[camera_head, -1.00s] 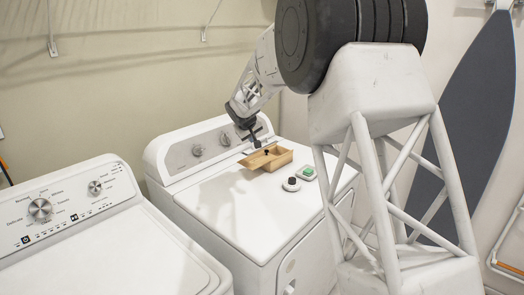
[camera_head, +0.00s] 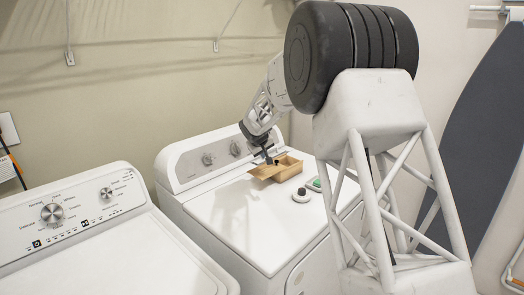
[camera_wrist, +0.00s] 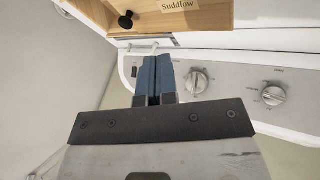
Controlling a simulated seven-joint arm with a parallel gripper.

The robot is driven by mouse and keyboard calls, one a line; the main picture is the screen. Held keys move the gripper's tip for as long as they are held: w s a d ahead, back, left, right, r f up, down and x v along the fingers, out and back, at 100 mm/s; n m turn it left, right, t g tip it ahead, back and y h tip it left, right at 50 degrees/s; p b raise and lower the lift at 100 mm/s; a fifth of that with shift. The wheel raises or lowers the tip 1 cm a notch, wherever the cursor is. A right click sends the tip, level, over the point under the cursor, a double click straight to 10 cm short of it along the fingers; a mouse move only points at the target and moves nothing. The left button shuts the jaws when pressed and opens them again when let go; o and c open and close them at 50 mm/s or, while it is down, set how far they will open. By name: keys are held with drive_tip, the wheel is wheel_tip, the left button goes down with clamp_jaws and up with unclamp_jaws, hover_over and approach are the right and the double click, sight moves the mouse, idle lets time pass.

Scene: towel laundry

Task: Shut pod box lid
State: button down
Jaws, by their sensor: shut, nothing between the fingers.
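The pod box (camera_head: 291,171) is a small light-wood box on top of the right-hand white machine, near its control panel. Its wooden lid (camera_head: 262,173) sits off to the left of the box, and part of the box's inside shows open. My gripper (camera_head: 268,159) is above the lid area in the head view. In the wrist view my gripper's blue fingers (camera_wrist: 154,62) are shut and empty, below the label; contact with the wood cannot be told.
A white round item with a black top (camera_head: 301,195) and a green-topped item (camera_head: 315,185) stand right of the box. The control panel (camera_head: 214,158) with knobs rises behind. The machine top (camera_head: 245,222) is clear in front. Another white machine (camera_head: 130,255) stands left.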

sight(272, 167)
drive_tip(key=x, duration=0.5)
drive_tip(key=shift+w+d+f, duration=0.1)
drive_tip(key=shift+w+f, duration=0.05)
drive_tip(key=shift+f, duration=0.05)
drive_tip(key=shift+w+d+f, duration=0.3)
drive_tip(key=shift+w+d, duration=0.3)
drive_tip(key=shift+d, duration=0.2)
drive_tip(key=shift+w+d+f, duration=0.2)
drive_tip(key=shift+w+d, duration=0.3)
drive_tip(key=shift+d, duration=0.35)
drive_tip(key=shift+w+d, duration=0.1)
drive_tip(key=w+d, duration=0.3)
drive_tip(key=d, duration=0.1)
drive_tip(key=w+d, duration=0.4)
drive_tip(key=shift+w+d, duration=0.15)
drive_tip(key=shift+w, duration=0.1)
drive_tip(key=shift+s, duration=0.1)
